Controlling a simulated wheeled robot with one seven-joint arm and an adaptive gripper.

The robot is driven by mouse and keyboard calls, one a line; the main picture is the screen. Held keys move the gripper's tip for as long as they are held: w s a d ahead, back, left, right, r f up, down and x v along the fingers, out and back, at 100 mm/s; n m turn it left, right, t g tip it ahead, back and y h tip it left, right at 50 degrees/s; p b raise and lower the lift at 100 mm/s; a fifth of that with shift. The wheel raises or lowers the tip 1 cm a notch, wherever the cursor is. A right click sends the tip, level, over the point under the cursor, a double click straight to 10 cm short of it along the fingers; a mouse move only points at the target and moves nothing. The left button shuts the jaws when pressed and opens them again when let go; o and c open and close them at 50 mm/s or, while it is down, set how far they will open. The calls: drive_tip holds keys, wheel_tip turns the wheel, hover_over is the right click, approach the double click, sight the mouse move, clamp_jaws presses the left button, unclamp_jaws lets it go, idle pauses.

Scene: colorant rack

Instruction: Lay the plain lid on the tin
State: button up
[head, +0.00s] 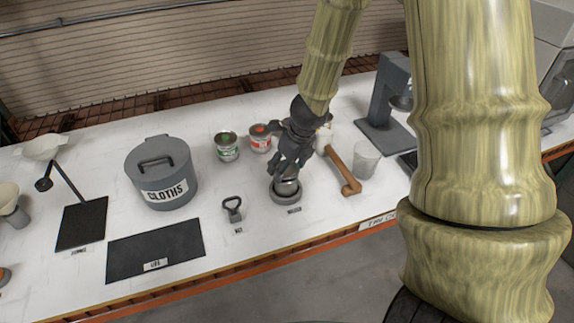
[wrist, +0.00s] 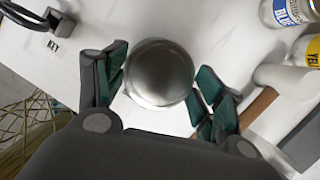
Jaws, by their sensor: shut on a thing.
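My gripper (head: 288,174) is shut on a round, plain silver metal piece that looks like the plain lid (wrist: 160,72). In the wrist view its disc sits between the green-padded fingers. In the head view the fingers point down at a grey ring-shaped holder (head: 286,197) with shiny metal (head: 288,186) inside it. I cannot tell the lid from a tin there, nor whether they touch. Two labelled tins stand behind to the left, one with a green mark (head: 227,147) and one with an orange mark (head: 260,138).
A wooden-handled mallet (head: 342,168) and a clear cup (head: 366,160) stand close on the right. A key tool (head: 232,208) lies to the left. The CLOTHS bin (head: 162,172) and an empty black mat (head: 150,248) are further left.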

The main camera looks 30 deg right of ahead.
drive_tip(key=shift+f+b, duration=0.5)
drive_tip(key=shift+f, duration=0.15)
drive_tip(key=shift+r, duration=0.1)
drive_tip(key=o, duration=0.8)
drive_tip(key=shift+r, duration=0.15)
drive_tip(key=shift+v, duration=5.85)
drive_tip(key=shift+s, duration=0.15)
